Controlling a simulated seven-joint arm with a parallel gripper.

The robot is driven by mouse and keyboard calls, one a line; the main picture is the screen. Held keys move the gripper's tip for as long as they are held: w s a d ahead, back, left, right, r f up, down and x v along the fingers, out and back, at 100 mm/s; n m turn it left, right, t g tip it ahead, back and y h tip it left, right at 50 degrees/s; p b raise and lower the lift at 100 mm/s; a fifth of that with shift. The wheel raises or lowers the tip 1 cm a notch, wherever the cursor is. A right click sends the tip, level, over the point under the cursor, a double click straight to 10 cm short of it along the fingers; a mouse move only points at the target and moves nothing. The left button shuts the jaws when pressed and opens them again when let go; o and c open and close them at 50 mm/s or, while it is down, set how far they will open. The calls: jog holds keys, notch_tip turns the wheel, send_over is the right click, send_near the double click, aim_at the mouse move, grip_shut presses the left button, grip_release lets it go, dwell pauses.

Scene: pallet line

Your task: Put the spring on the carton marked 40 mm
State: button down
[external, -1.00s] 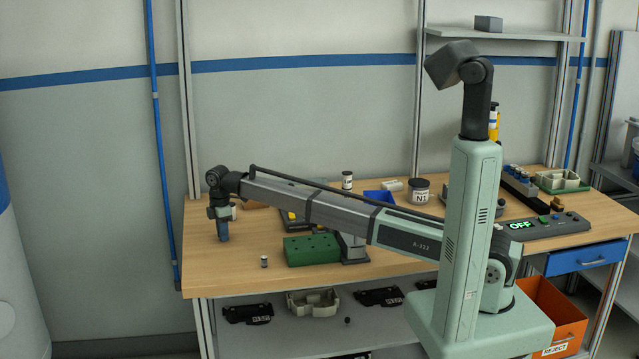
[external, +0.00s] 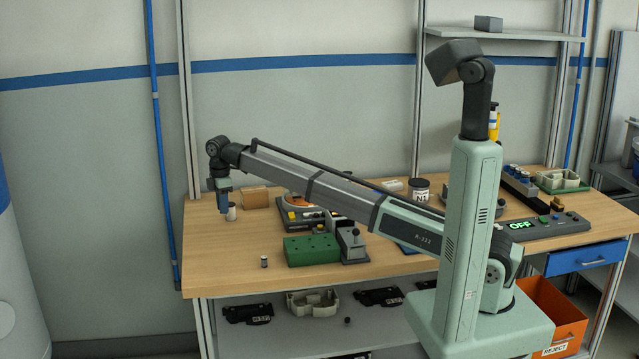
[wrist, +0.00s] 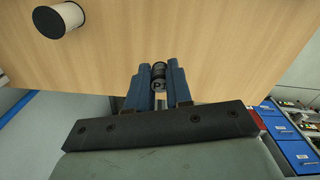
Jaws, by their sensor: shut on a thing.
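My gripper (external: 224,206) points down over the left part of the bench, above the wood. In the wrist view its blue fingers (wrist: 158,88) are shut on a small dark coiled piece, the spring (wrist: 158,72). In the external view the spring is too small to make out. A brown carton (external: 255,197) stands on the bench to the right of my gripper. No marking can be read on it, so I cannot tell whether it is the 40 mm one.
A green block with holes (external: 311,249) and a small vial-like piece (external: 264,262) are nearer the front edge. The bench's front left is otherwise clear.

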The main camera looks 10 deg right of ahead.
jog(key=w+d+r+m, duration=0.1)
jog(key=w+d+r, duration=0.1)
jog(key=w+d, duration=0.55)
jog(key=w+d+r+m, duration=0.25)
jog(key=w+d, duration=0.25)
jog(key=w, duration=0.6)
notch_tip(320, 180, up, 3)
jog(key=n, duration=0.3)
send_over(255, 189)
jog(key=shift+s+a+f, duration=0.1)
jog(key=shift+s+f, duration=0.05)
jog(key=shift+f, duration=4.85)
jog(key=shift+f, duration=0.15)
jog(key=c, duration=1)
grip_release()
jog(key=shift+c, duration=0.2)
notch_tip(255, 189, up, 12)
jog(key=shift+r, duration=0.2)
